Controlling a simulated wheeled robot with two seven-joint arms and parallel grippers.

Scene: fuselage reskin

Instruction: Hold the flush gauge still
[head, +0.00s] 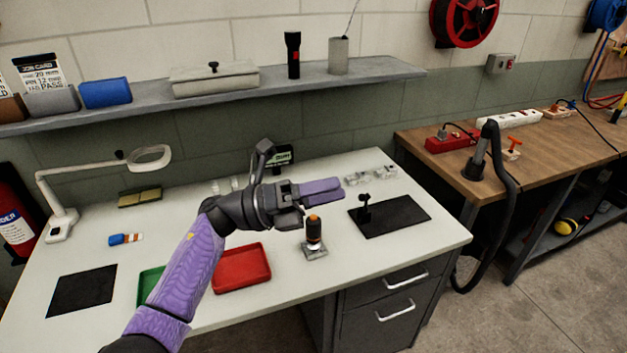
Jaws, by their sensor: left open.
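My left gripper (338,190) reaches over the middle of the white bench, its purple fingers pointing right. It is open, and I see nothing between the fingers. A small upright tool with an orange top and dark body (314,231) stands on a metal plate (315,252), just below the gripper in the picture. A small black stand-like device (365,208) stands on a black mat (402,216), to the right of the gripper. I cannot tell which of these two is the flush gauge. My right gripper is not in view.
A red tray (242,270) and a partly hidden green tray (150,284) lie near the front edge. A small display (283,156) stands behind my arm. A ring lamp (150,158) and a black mat (82,290) are at left. Clear parts (357,178) lie at the back right.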

